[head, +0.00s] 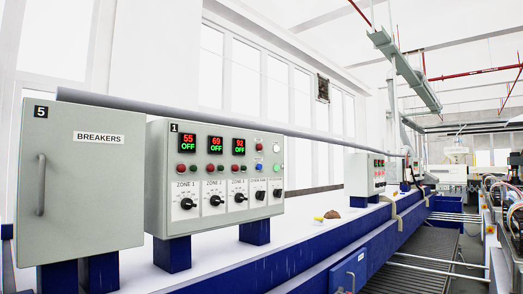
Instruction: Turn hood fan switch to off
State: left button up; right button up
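The grey control panel (158,222) marked 1 stands at left centre in the head view. A row of black rotary switches runs along its lower front. Three sit under labels ZONE 1 (187,203), ZONE 2 (215,200) and ZONE 3 (240,198). Two smaller black switches sit to their right, a fourth switch (260,195) and a rightmost switch (278,193). Their labels are too small to read, so I cannot tell which is the hood fan switch or its setting. Neither of my grippers is in view.
A grey breaker cabinet (80,190) marked 5 stands left of the panel, with a vertical handle. A smaller control box (362,172) stands farther back. A blue beam (300,262) and conveyor (415,262) run away to the right. A brown lump (332,214) lies on the white ledge.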

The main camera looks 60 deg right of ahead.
aim_at(277, 194)
jog(key=z, duration=1.75)
